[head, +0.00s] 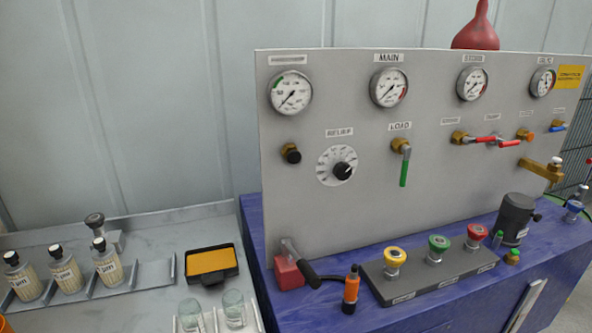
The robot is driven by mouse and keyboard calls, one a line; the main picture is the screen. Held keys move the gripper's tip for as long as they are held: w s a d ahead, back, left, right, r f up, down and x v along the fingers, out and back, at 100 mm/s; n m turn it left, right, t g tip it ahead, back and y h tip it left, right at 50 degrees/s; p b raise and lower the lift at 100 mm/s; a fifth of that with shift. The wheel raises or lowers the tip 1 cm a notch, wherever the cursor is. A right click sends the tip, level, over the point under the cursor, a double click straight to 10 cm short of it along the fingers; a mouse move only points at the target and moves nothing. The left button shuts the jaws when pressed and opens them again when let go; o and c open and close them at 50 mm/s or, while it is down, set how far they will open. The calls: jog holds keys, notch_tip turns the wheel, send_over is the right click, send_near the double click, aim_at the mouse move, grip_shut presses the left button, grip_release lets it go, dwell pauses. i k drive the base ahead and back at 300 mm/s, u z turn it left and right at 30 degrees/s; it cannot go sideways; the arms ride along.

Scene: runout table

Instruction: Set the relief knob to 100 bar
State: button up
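The relief knob (343,171) is a black knob with a white pointer mark, at the centre of a round white scale dial (326,157) under the "RELIEF" label (339,132). It sits on the left part of the grey upright panel (300,220). The pointer mark appears to lie toward the right side of the knob. The numbers on the dial are too small to read. My gripper is not in view.
Gauges (291,92) line the panel's top. A green-handled load valve (403,163) is right of the knob, a small black knob (291,153) left. A black-handled lever (305,272) and orange bottle (351,290) stand below on the blue bench (455,290). Space directly before the dial looks clear.

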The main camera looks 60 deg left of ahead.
aim_at(342, 171)
jog(key=u, duration=1.7)
jog(key=i, duration=0.35)
jog(key=u, duration=0.35)
jog(key=k, duration=0.5)
jog(key=u, duration=1.7)
jog(key=i, duration=0.9)
jog(key=z, duration=1.3)
